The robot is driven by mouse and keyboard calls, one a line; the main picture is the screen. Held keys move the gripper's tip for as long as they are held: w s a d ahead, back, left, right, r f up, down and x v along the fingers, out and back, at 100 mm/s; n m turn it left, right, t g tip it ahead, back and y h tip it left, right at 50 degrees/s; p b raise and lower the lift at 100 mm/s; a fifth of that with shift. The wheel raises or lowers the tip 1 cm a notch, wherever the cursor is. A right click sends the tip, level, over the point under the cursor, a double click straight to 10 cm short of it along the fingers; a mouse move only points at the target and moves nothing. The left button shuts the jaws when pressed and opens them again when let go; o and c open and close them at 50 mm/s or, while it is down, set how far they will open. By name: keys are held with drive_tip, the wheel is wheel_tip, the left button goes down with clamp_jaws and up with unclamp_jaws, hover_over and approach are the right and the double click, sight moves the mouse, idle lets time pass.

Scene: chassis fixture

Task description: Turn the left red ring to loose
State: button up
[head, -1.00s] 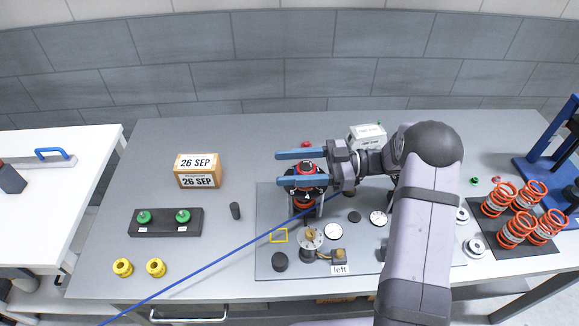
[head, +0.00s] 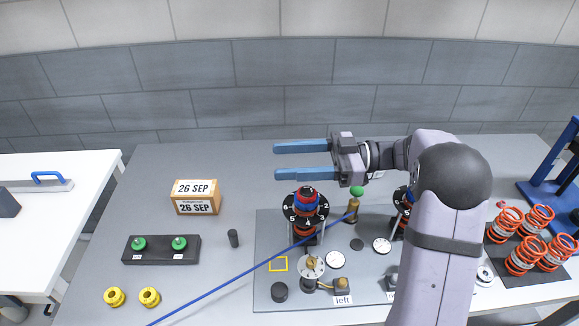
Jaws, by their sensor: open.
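The left unit stands upright on the grey fixture plate (head: 268,222), behind the "left" label (head: 342,300). It has a black numbered dial (head: 290,208), red and blue parts at its top (head: 306,198) and an orange-red coil below the dial. I cannot tell clearly which red part is the ring. My gripper (head: 279,161) is open and empty, its two blue fingers pointing left. In the picture it lies above the left unit, apart from it. The right unit (head: 401,200) has a similar dial, partly hidden behind my arm.
A brass post with a green top (head: 356,192) stands right of the left unit.

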sight(302, 188)
idle(0.3)
drive_tip(key=d+f+m+t+p, duration=0.1)
drive_tip(key=m+t, duration=0.1)
drive_tip(key=t, duration=0.1)
drive_tip(key=d+f+m+t, duration=0.1)
drive_tip(key=t, duration=0.2)
drive_tip(key=d+f+m+t+p, duration=0.1)
drive_tip(key=f+m+t, duration=0.1)
drive_tip(key=t, duration=0.1)
drive_tip(key=shift+w+m+p, duration=0.25)
drive_tip(key=shift+m+p, duration=0.05)
drive_tip(key=d+f+m+t+h, duration=0.1)
drive_tip(key=s+d+f+m+t+h+p, duration=0.1)
drive_tip(key=f+t+h, duration=0.1)
drive_tip(key=s+f+m+t+h, duration=0.1)
drive_tip(key=f+m+h, duration=0.1)
drive_tip(key=shift+s+d+t, duration=0.2)
drive_tip(key=shift+d+t, duration=0.2)
drive_tip(key=shift+s+d+f+m+h, duration=0.25)
drive_tip(key=shift+s+f+m+h, duration=0.1)
drive_tip(key=shift+f+h, duration=0.3)
drive_tip(key=shift+r+p+x, duration=0.15)
drive_tip(key=shift+p+x, duration=0.65)
drive_tip(key=shift+x, duration=0.65)
drive_tip(key=shift+r+p+x, duration=0.1)
drive_tip(key=shift+p+x, duration=0.65)
drive_tip(key=shift+x, duration=1.55)
drive_tip(key=shift+f, duration=0.15)
